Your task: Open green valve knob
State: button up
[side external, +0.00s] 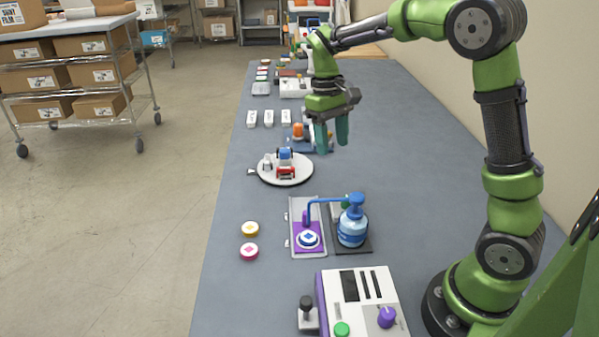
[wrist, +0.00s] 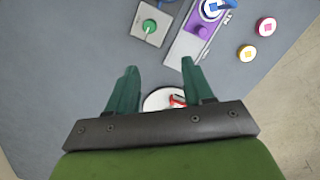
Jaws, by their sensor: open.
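The green valve knob (wrist: 149,26) sits on a light grey square plate (wrist: 152,20) near the top of the wrist view, with a short green handle across it. In the side view it is mostly hidden behind the blue pump bottle (side external: 353,226). My gripper (side external: 332,140) hangs over the table with its two green fingers apart and nothing between them. In the wrist view the fingertips (wrist: 159,66) point toward the plate, with the knob ahead of them and apart from them.
A purple and grey slide fixture (side external: 308,228) stands beside the bottle. Yellow (side external: 250,228) and pink (side external: 249,251) discs lie left of it. A white turntable (side external: 272,177) carries a small red and blue model. A white machine (side external: 362,300) with a purple knob stands in front. The table's right side is clear.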

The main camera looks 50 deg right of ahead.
jog(key=s+f+g, duration=0.1)
jog(key=f, duration=0.3)
jog(key=s+d+f+n, duration=0.1)
jog(key=f, duration=0.4)
jog(key=s+f+n+g, duration=0.1)
jog(key=s+f, duration=0.1)
jog(key=f, duration=0.3)
jog(key=shift+d+f+g, duration=0.1)
jog(key=shift+d+g, duration=0.1)
jog(key=shift+g, duration=0.1)
grip_shut()
